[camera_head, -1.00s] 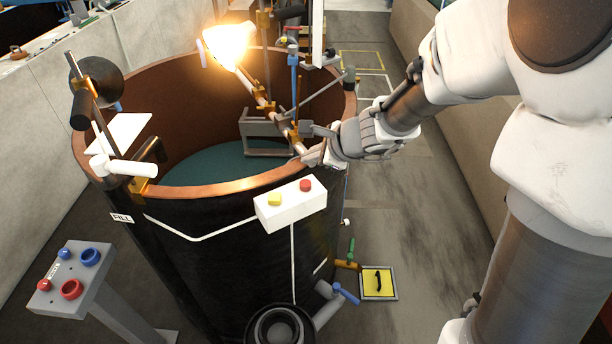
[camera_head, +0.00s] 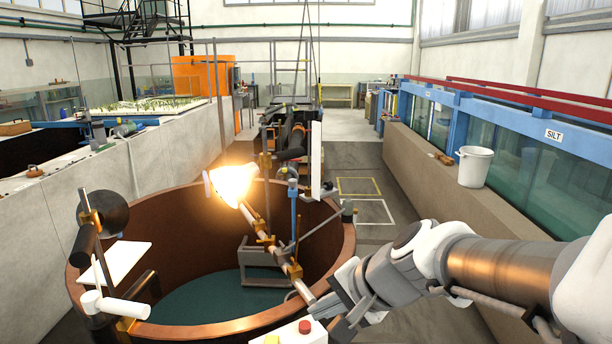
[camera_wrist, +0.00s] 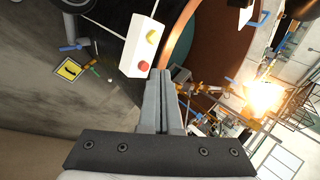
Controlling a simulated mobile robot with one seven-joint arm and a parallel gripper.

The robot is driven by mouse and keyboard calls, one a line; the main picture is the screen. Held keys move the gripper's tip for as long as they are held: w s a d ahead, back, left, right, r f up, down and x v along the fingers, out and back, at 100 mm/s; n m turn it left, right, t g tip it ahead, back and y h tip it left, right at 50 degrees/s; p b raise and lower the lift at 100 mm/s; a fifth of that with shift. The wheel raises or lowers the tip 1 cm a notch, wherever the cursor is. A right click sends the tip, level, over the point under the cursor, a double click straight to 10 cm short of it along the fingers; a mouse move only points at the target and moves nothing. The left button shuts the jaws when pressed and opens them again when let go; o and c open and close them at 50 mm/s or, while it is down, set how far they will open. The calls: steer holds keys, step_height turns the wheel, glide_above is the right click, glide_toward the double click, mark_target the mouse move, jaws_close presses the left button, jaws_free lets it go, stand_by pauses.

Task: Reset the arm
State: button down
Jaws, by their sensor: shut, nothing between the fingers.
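My gripper (camera_head: 338,318) is at the front right rim of the round tank (camera_head: 190,328) in the head view, at the end of my arm reaching in from the right. In the wrist view its two fingers (camera_wrist: 161,80) lie together, with nothing between them. The white control box (camera_head: 290,334) with a red and a yellow button is just left of the gripper in the head view, cut off by the bottom edge. The box also shows just beyond the fingertips in the wrist view (camera_wrist: 138,45). I cannot tell whether the fingers touch anything.
A glowing lamp (camera_head: 232,182) and a slanted rod with clamps (camera_head: 268,240) stand over the tank, close to my gripper. A white bucket (camera_head: 475,166) stands on the ledge at right. The floor aisle (camera_head: 362,160) behind the tank looks clear.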

steer(key=s+d+r+n+h, duration=0.2)
steer(key=s+d+n+h, duration=0.3)
steer(key=s+d+n, duration=0.3)
steer(key=s+d, duration=0.3)
steer(key=s, duration=0.1)
steer(key=shift+s+d+h, duration=0.25)
steer(key=shift+d+h, duration=0.05)
steer(key=shift+a, duration=0.2)
stand_by(0.9)
